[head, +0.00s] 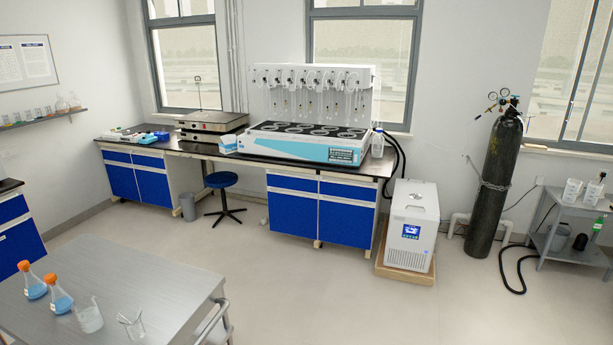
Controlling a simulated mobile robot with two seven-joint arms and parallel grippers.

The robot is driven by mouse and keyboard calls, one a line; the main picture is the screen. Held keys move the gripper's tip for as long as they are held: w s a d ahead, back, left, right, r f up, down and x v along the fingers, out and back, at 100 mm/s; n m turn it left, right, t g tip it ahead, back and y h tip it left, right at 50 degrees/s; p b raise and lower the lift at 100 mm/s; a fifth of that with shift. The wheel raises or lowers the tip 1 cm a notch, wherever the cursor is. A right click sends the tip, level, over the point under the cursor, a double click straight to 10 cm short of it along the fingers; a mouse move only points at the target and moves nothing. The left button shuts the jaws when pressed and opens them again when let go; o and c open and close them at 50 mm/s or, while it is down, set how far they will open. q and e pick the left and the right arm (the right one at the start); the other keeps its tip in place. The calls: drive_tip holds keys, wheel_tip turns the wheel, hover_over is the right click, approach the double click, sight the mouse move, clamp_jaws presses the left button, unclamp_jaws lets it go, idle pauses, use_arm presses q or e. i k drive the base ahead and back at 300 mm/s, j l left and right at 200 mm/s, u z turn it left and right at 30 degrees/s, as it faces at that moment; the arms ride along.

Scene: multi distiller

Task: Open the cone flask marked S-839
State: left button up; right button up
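Two cone flasks with orange caps and blue liquid stand upright on the grey metal table (165,285) at the lower left. The farther cone flask (35,287) is at the left and the nearer cone flask (59,299) is just right of it. Both caps are on. Each seems to carry a small pale label, too small to read, so I cannot tell which is S-839. Neither of my grippers is in view.
Two glass beakers, (89,316) and (131,325), stand right of the flasks. The back bench holds a multi distiller (305,143). A stool (222,181), a chiller (410,230) and a gas cylinder (495,185) stand around open floor.

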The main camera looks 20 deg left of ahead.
sight(61, 301)
drive_tip(key=k+j, duration=0.1)
drive_tip(key=j, duration=0.3)
drive_tip(key=k+j+u, duration=0.1)
drive_tip(key=j, duration=0.3)
drive_tip(key=k+j, duration=0.1)
drive_tip(key=j, duration=0.35)
drive_tip(key=k+j, duration=0.1)
drive_tip(key=j, duration=0.3)
drive_tip(key=k+j+u, duration=0.1)
drive_tip(key=j, duration=0.35)
drive_tip(key=j+u, duration=0.1)
drive_tip(key=j, duration=0.95)
drive_tip(key=i+j, duration=0.1)
drive_tip(key=j, duration=0.25)
drive_tip(key=i+j, duration=0.1)
drive_tip(key=j, duration=0.25)
drive_tip(key=i+j+u, duration=0.1)
drive_tip(key=j, duration=0.25)
drive_tip(key=i+j, duration=0.5)
drive_tip(key=i, duration=0.2)
drive_tip(key=j+u, duration=0.05)
